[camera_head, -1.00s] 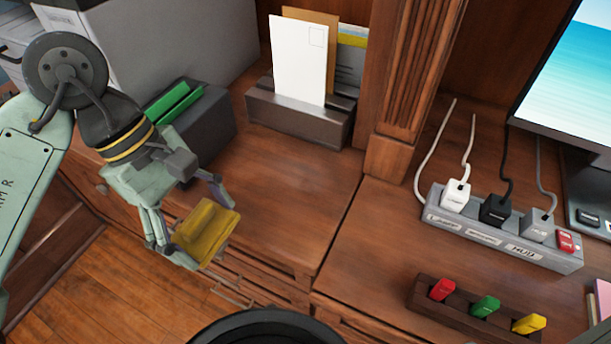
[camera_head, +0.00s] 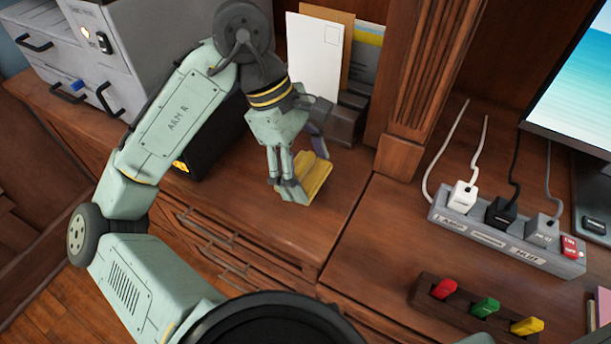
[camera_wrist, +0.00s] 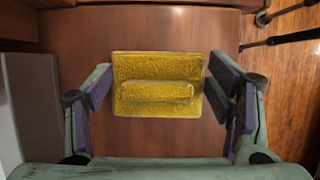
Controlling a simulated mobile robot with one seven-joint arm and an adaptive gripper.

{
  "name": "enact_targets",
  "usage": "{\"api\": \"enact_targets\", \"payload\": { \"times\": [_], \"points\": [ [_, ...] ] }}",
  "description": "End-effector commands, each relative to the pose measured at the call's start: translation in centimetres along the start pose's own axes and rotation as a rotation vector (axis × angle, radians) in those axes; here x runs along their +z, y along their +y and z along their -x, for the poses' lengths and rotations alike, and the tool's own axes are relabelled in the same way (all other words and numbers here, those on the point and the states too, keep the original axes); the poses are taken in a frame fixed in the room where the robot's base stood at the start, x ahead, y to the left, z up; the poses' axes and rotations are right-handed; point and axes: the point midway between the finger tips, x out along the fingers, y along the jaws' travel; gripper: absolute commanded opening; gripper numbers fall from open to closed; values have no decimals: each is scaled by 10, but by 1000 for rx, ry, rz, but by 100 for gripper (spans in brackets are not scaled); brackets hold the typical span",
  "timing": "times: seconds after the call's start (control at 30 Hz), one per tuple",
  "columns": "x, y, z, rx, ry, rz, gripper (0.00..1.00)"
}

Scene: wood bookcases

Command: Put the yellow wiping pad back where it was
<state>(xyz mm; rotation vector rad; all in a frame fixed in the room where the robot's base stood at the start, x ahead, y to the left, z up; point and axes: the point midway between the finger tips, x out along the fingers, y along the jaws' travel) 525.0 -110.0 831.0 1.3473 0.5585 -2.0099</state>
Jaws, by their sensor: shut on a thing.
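The yellow wiping pad (camera_head: 316,180) is a flat yellow block with a raised ridge across its middle. My gripper (camera_head: 304,170) is shut on it and holds it over the left wooden counter, in front of the letter holder. In the wrist view the pad (camera_wrist: 157,70) lies between the purple-lined fingers of my gripper (camera_wrist: 160,92), ridge facing the camera. Bare wood shows beyond it. I cannot tell exactly how high the pad is above the wood.
A letter holder (camera_head: 348,122) with envelopes stands behind my gripper. A dark box (camera_head: 212,150) is partly hidden by my arm. A wooden post (camera_head: 405,140) rises to the right. A power strip (camera_head: 500,238) and a coloured-stick rack (camera_head: 432,293) lie further right. The counter's front middle (camera_head: 300,235) is clear.

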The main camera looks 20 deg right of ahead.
Motion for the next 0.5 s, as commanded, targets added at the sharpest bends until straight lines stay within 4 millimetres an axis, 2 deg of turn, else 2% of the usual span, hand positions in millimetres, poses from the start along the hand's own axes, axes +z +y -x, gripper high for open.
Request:
{"api": "enact_targets", "payload": {
  "times": [0.1,0.2,0.5],
  "points": [
    [-9,-2,-20,-1,-2,3,48],
    [-12,-2,-28,-1,-2,2,48],
    [-13,-2,-29,0,0,1,48]
  ]
}}
